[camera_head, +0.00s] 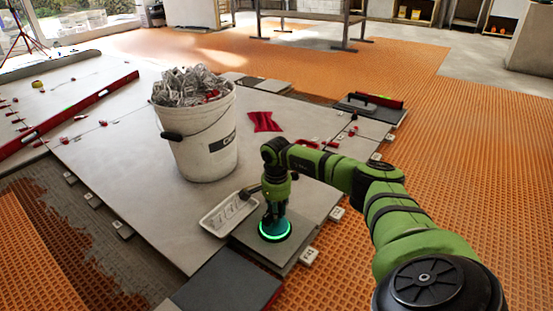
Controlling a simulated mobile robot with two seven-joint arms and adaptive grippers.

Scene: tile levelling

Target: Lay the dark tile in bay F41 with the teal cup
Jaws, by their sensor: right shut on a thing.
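My right gripper (273,213) is shut on the teal cup (275,231), which has a glowing green ring. The cup is on top of a grey tile (250,243) near the front edge of the laid floor. The tile's near side shows, and I cannot tell whether it is lifted or resting. A darker tile (225,284) lies just in front of it, cut off by the bottom edge. A small numbered tag (309,256) stands beside the grey tile, too small to read surely. My left gripper is not in view.
A white tray (228,214) lies close left of the gripper. A white bucket (197,130) full of clips stands behind it. A red cloth (264,121) and a red-handled trowel (376,100) lie farther back. Orange matting (455,155) is clear on the right.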

